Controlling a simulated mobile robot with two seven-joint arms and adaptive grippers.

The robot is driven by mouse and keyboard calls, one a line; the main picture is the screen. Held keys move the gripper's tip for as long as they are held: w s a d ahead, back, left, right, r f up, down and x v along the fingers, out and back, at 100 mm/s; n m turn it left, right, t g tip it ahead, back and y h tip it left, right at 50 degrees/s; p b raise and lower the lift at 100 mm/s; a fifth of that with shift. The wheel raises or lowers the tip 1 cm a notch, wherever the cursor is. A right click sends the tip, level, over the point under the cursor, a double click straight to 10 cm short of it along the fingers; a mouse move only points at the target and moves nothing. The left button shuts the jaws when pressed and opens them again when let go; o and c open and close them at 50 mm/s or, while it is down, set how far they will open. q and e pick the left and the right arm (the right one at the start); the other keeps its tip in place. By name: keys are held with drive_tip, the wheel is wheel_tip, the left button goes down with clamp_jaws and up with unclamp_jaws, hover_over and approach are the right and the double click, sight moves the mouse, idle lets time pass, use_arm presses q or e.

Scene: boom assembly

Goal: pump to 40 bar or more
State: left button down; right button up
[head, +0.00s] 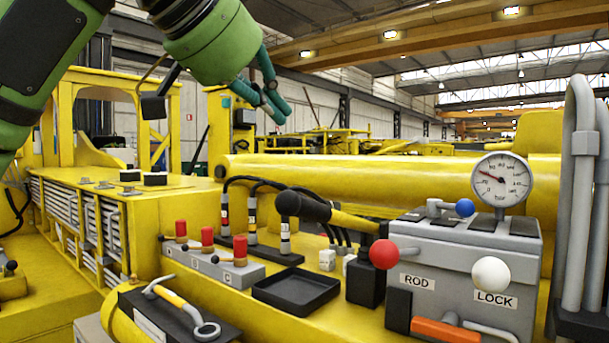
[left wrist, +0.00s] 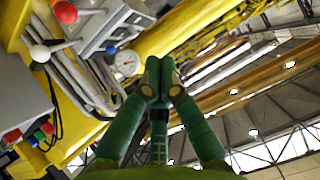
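The round pressure gauge (head: 501,180) stands on the grey valve box (head: 470,262); its needle points left and slightly up, and the figures are too small to read surely. It also shows in the left wrist view (left wrist: 127,62). A lever with a thick black grip (head: 303,207) and a yellow shaft (head: 352,222) leans left from a black block (head: 366,272). My left gripper (head: 272,104) is high above the deck, up and left of the lever grip and apart from it. In the left wrist view its fingertips (left wrist: 161,80) meet with nothing between them. My right gripper is not in view.
The valve box carries red (head: 384,254), white (head: 491,274) and blue (head: 465,208) knobs, with ROD and LOCK labels. A black tray (head: 296,291), red-topped levers (head: 208,240) and a ring tool (head: 185,310) lie left. Grey pipes (head: 581,190) rise at right. Air around my gripper is free.

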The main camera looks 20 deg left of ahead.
use_arm(q)
drive_tip(key=p, duration=0.3)
hover_over(314, 202)
wheel_tip(314, 202, down, 6)
drive_tip(key=shift+r, duration=0.2)
drive_tip(key=shift+s+a+f, duration=0.15)
drive_tip(key=shift+f, duration=0.4)
drive_tip(key=shift+s+a+f, duration=0.15)
drive_tip(key=shift+f, duration=0.4)
drive_tip(key=shift+s+a+f, duration=0.4)
drive_tip(key=shift+s+f, duration=0.1)
drive_tip(key=shift+f, duration=0.15)
drive_tip(key=shift+w+d+f, duration=0.1)
drive_tip(key=shift+w, duration=0.05)
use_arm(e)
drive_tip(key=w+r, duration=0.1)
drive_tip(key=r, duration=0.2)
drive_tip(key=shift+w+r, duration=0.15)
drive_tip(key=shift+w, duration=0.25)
use_arm(q)
drive_tip(key=shift+w, duration=0.1)
drive_tip(key=shift+f, duration=0.1)
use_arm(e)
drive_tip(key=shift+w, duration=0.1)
